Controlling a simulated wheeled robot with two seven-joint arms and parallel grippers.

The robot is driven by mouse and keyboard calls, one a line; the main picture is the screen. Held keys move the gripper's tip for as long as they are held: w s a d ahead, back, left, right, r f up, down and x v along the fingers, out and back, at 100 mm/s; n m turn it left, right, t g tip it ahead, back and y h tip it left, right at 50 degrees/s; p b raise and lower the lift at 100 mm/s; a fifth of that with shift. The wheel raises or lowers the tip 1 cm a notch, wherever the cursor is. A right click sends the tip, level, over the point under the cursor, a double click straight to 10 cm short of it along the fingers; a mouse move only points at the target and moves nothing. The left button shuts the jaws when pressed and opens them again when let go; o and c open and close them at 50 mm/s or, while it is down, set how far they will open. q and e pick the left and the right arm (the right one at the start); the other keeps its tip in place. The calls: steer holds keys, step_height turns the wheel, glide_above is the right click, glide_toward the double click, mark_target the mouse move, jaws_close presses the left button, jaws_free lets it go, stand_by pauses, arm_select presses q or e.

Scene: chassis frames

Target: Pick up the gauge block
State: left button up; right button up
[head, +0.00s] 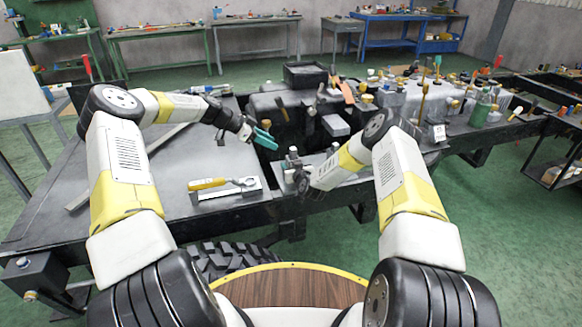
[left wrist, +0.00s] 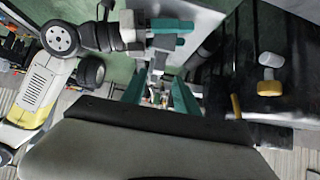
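The same fingers show in the left wrist view (left wrist: 160,95). My right gripper (head: 295,172) is low at the bench's front edge, nearer to me than the grey block. Its teal fingers show at the top of the left wrist view, but their gap is unclear.
A yellow-handled tool (head: 208,184) lies on a light plate at the front of the bench. Bottles (head: 481,110) and many small parts crowd the right side. A black tray (head: 305,74) stands behind. The left bench top (head: 150,190) is mostly clear.

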arm_select(q)
steer(key=shift+o, duration=1.2)
steer(key=shift+d, duration=0.15)
steer(key=m+t+y, duration=0.1)
steer(key=m+y, duration=1)
steer(key=m, duration=0.7)
glide_toward(293, 149)
steer(key=x, duration=0.5)
steer(key=shift+w+d+f, duration=0.25)
steer(key=shift+w+d, duration=0.05)
steer(key=shift+w, duration=0.1)
steer(key=shift+a+x, duration=0.1)
steer(key=shift+x, duration=1.25)
steer(key=shift+a+x, duration=0.15)
steer(key=shift+x, duration=1.2)
steer(key=shift+s, duration=0.2)
jaws_close()
